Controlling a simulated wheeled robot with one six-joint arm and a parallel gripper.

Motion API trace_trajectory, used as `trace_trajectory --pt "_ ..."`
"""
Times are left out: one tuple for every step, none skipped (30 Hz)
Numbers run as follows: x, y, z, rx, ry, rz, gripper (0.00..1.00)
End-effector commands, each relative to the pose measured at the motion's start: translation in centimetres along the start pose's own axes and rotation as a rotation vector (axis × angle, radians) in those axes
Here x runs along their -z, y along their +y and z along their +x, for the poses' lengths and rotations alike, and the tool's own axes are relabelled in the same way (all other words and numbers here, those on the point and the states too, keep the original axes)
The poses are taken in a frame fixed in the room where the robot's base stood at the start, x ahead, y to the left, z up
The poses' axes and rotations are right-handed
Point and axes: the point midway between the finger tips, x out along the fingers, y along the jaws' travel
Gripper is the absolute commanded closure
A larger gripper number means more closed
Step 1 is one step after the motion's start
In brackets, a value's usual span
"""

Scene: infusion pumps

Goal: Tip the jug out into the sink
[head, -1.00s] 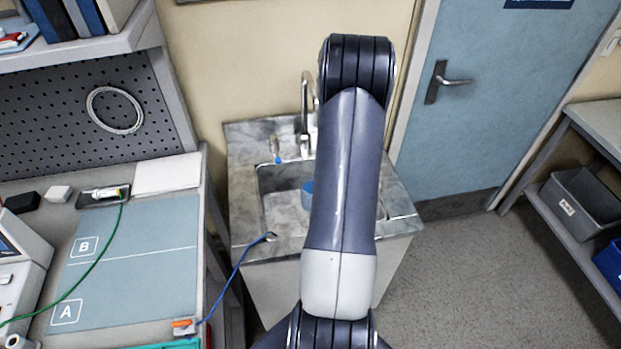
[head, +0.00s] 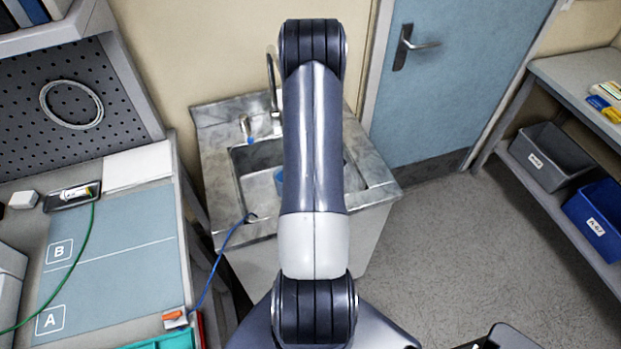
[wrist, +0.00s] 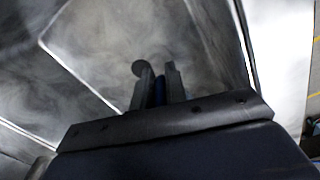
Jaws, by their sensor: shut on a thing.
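The sink (head: 232,200) stands against the back wall, with a grey marbled top, a sunken basin and a tall tap (head: 272,88). A small part of a blue thing, seemingly the jug (head: 279,181), shows at the basin, left of my arm; my arm hides the rest. My gripper is hidden behind my arm in the head view. In the wrist view my gripper (wrist: 158,80) is shut on a narrow dark blue piece, seemingly part of the jug, with the basin behind it. The jug's tilt and contents cannot be told.
A workbench (head: 150,190) with a blue-grey mat marked A and B stands to the left. A blue cable (head: 212,272) runs from it to the sink top. A blue door (head: 450,90) and a shelf with bins (head: 550,150) are at right. The floor (head: 440,240) between is clear.

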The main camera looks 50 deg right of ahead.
Motion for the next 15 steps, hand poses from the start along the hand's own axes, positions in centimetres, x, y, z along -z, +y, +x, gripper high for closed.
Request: trace_trajectory --pt "0.1 0.1 -0.2 0.000 -0.024 -0.004 1.00" --pt "0.0 0.1 -0.3 -0.001 -0.040 -0.005 1.00" --pt "0.0 0.1 -0.5 0.000 -0.061 -0.006 1.00" --pt "0.0 0.1 -0.7 0.000 -0.077 -0.006 1.00" --pt "-0.1 0.1 -0.8 -0.001 -0.094 -0.005 1.00" --pt "-0.2 0.1 -1.0 -0.004 -0.115 -0.004 1.00" --pt "-0.2 0.1 -1.0 -0.003 -0.130 -0.005 1.00" --pt "-0.2 0.1 -1.1 -0.001 -0.146 -0.006 1.00" --pt "-0.2 0.1 -1.3 -0.001 -0.168 -0.006 1.00" --pt "-0.3 0.1 -1.4 -0.001 -0.185 -0.005 1.00" --pt "-0.3 0.1 -1.6 -0.003 -0.201 -0.003 1.00" --pt "-0.4 0.1 -1.8 -0.005 -0.225 -0.003 1.00" --pt "-0.4 0.1 -1.9 -0.003 -0.241 -0.003 1.00" --pt "-0.5 0.1 -2.1 -0.002 -0.258 -0.004 1.00" --pt "-0.5 0.1 -2.3 -0.002 -0.281 -0.005 1.00"
